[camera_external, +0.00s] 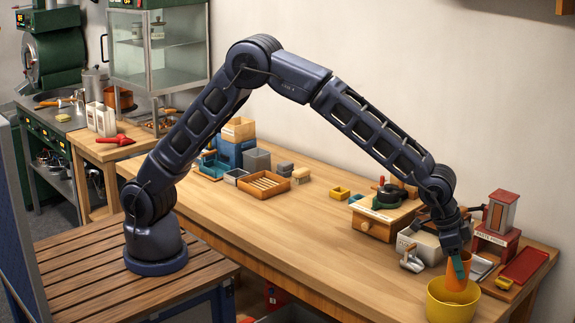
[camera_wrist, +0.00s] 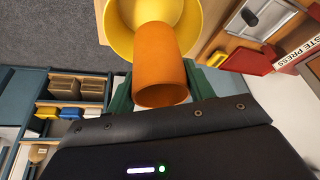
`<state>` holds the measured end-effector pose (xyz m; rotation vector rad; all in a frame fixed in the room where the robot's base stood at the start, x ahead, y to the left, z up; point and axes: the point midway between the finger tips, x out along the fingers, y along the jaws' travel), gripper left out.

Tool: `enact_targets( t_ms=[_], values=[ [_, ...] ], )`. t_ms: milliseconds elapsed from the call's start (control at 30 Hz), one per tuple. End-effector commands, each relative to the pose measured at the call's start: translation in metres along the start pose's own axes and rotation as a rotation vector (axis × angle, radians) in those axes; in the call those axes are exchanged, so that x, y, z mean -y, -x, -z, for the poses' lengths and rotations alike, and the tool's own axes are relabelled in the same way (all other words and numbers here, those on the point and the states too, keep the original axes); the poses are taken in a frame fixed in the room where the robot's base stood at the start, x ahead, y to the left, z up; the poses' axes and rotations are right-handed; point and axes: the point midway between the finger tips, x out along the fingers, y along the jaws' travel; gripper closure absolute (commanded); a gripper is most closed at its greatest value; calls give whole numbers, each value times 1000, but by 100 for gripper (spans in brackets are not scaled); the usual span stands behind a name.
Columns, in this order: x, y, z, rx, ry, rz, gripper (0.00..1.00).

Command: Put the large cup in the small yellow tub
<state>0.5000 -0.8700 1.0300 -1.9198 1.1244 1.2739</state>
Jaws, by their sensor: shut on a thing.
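The large orange cup (camera_external: 458,272) is between the green fingers of my gripper (camera_external: 460,264), at the right front corner of the bench. In the wrist view the cup (camera_wrist: 158,55) points its open rim toward the camera, with a green finger of my gripper (camera_wrist: 160,88) on each side. The round yellow tub (camera_external: 452,309) is directly below, and its rim also shows in the wrist view (camera_wrist: 118,28). The cup's lower end overlaps the tub's mouth in both views. I cannot tell whether it touches the tub's floor.
A red press (camera_external: 494,240) and a red tray (camera_external: 525,265) stand right of the tub. A pale box (camera_external: 419,246) and a small metal device (camera_external: 411,262) are to its left. The bench middle is mostly clear.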

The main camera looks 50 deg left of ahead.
Motion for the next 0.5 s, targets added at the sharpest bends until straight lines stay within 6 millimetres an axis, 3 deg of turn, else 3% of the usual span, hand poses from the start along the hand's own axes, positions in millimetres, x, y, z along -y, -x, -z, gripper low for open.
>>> enact_targets(
  t_ms=[200,500],
  values=[
    [0,-34,-14,2,-1,1,71],
    [0,-51,-21,1,-1,1,71]
  ],
)
